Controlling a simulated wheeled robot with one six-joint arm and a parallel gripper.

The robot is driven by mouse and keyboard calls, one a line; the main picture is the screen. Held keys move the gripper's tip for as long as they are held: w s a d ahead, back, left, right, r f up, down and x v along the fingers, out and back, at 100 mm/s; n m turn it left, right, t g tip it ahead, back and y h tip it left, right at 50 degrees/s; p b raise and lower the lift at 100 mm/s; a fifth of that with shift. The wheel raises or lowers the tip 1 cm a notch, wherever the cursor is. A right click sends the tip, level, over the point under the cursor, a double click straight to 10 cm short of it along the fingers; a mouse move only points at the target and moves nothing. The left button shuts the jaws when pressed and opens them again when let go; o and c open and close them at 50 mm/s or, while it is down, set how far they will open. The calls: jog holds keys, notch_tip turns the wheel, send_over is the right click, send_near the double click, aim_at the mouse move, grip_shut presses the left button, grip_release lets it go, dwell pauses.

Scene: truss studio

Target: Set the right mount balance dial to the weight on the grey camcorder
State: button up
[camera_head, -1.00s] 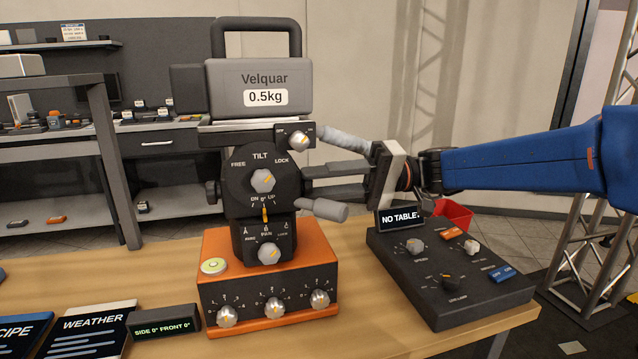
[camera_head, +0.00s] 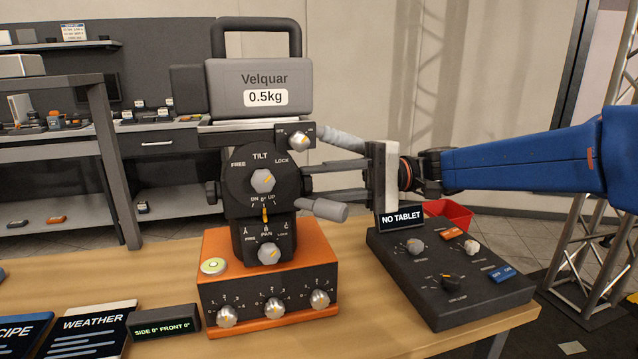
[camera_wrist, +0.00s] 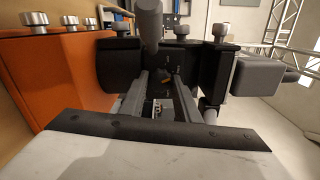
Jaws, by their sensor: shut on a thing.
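The grey camcorder (camera_head: 258,88), with a black handle, sits on top of the mount (camera_head: 240,205); its label reads "Velquar 0.5kg". The mount's front carries the TILT dial and a PAN dial. My gripper (camera_head: 314,182) reaches in from the right, its two fingers against the mount's right side. In the wrist view the fingers close around a dark dial (camera_wrist: 166,78) with an orange mark, seemingly the balance dial. Its scale is too small and too covered to read. The head view does not show this dial's face.
An orange base (camera_head: 265,285) with several knobs carries the mount. A grey handle bar (camera_head: 325,209) sticks out just below my fingers. A black control box (camera_head: 450,275) with a "NO TABLET" sign stands to the right. A display (camera_head: 162,325) reads "SIDE 0° FRONT 0°".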

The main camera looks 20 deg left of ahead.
jog(key=o, duration=1)
jog(key=shift+o, duration=0.2)
jog(key=v, duration=1.7)
jog(key=shift+d, duration=0.25)
